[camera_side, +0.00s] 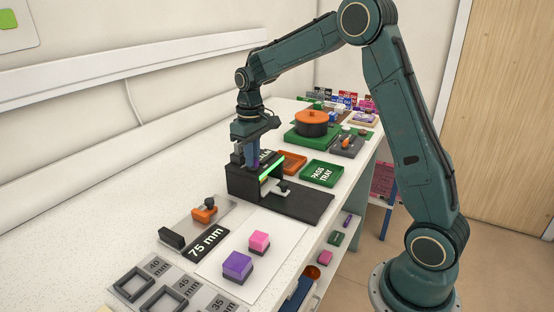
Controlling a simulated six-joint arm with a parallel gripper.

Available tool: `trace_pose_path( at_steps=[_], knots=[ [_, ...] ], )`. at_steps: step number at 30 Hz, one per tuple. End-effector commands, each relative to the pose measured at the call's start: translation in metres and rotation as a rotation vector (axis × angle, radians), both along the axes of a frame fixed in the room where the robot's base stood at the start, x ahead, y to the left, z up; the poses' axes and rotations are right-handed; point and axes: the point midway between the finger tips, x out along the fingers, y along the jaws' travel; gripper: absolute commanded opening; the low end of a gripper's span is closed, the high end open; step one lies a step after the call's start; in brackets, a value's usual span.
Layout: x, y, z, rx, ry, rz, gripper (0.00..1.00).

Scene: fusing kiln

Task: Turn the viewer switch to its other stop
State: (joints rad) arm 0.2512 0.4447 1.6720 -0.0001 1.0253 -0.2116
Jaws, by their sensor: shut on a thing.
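The viewer (240,183) is a black box with a flat black base on the white bench, left of centre. A bright green strip glows along its upper opening, and a small pale stage sits inside. My gripper (252,163) points down at the top of the viewer, toward its back left. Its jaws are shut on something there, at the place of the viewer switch. The switch itself is hidden by the fingers, so I cannot tell which stop it is at.
A green pass tray (322,173) and an orange tray (291,161) lie behind the viewer. An orange-lidded pot (311,122) stands farther back. In front are a purple block (237,265), a pink block (259,240) and a 75 mm gauge (206,243).

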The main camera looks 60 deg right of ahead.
Motion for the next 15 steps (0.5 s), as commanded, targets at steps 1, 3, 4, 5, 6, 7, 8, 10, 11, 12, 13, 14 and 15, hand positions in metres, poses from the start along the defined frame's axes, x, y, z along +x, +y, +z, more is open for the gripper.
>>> trace_pose_path(
  at_steps=[1, 3, 4, 5, 6, 7, 8, 10, 11, 12, 13, 14, 15],
  knots=[
    [0.0003, 0.0000, 0.0013, 0.000, -0.002, 0.016, 0.00],
    [0.0003, 0.0000, 0.0013, -0.001, -0.002, 0.034, 0.00],
    [0.0004, 0.0000, 0.0014, -0.001, -0.002, 0.040, 0.00],
    [0.0004, 0.0000, 0.0014, -0.001, -0.002, 0.045, 0.00],
    [0.0004, 0.0000, 0.0014, -0.001, -0.002, 0.051, 0.00],
    [0.0004, 0.0000, 0.0014, -0.001, -0.003, 0.054, 0.00],
    [0.0004, 0.0000, 0.0014, -0.001, -0.003, 0.055, 0.00],
    [0.0004, 0.0000, 0.0014, -0.001, -0.003, 0.058, 0.00],
    [0.0004, 0.0000, 0.0014, -0.001, -0.003, 0.058, 0.00],
    [0.0004, 0.0000, 0.0014, -0.001, -0.003, 0.058, 0.00],
    [0.0004, 0.0000, 0.0014, -0.001, -0.003, 0.058, 0.00],
    [0.0004, 0.0000, 0.0015, -0.001, -0.003, 0.058, 0.00],
    [0.0004, 0.0000, 0.0015, -0.001, -0.003, 0.058, 0.00]
  ],
)
